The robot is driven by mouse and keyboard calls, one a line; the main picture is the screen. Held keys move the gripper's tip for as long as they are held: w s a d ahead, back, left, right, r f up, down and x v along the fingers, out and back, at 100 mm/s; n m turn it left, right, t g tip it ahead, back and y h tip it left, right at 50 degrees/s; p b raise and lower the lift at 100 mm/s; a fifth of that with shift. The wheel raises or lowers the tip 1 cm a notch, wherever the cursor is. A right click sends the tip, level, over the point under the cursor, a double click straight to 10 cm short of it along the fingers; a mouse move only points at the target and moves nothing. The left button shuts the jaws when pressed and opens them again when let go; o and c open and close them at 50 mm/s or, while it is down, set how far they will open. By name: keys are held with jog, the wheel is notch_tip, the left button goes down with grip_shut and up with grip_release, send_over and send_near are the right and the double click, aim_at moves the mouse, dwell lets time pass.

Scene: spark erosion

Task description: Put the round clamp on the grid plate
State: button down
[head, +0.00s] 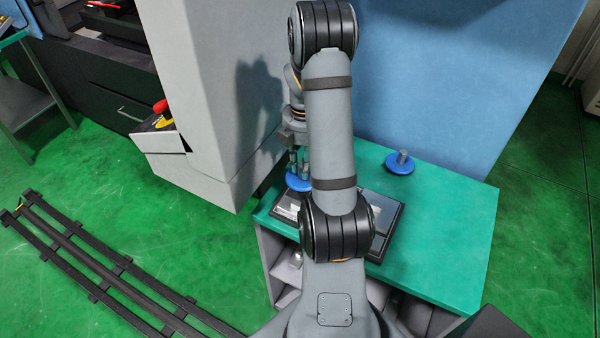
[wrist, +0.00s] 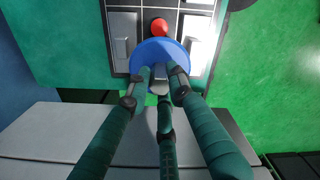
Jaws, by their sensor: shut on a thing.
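My gripper (head: 298,166) is shut on a blue round clamp (head: 297,184) with a grey post. In the wrist view my fingers (wrist: 160,82) close around the post, and the blue disc (wrist: 155,52) lies beyond them. The grid plate (head: 388,222) is a dark-framed tray with grey cells on the teal table, partly hidden by my arm. In the wrist view the disc overlaps the near edge of the grid plate (wrist: 123,28) and the table edge; its exact height above them I cannot tell.
A second blue disc with a grey post (head: 400,163) stands on the teal table (head: 460,215) at the back right. A red round thing (wrist: 159,26) shows over the grid plate. A grey machine housing (head: 215,90) rises close to the left of my gripper. The table's right side is clear.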

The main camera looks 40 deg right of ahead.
aim_at(299, 175)
jog(key=shift+w+a+f, duration=0.15)
jog(key=shift+w+f, duration=0.2)
jog(key=shift+w, duration=0.35)
jog(key=shift+f+p, duration=0.55)
jog(key=shift+f, duration=1.5)
jog(key=shift+f, duration=0.2)
jog(key=c, duration=1.5)
grip_release()
jog(key=shift+c, duration=0.2)
jog(key=shift+r, duration=0.1)
notch_tip(299, 175, up, 12)
jog(key=shift+r+b, duration=0.1)
jog(key=shift+b, duration=0.55)
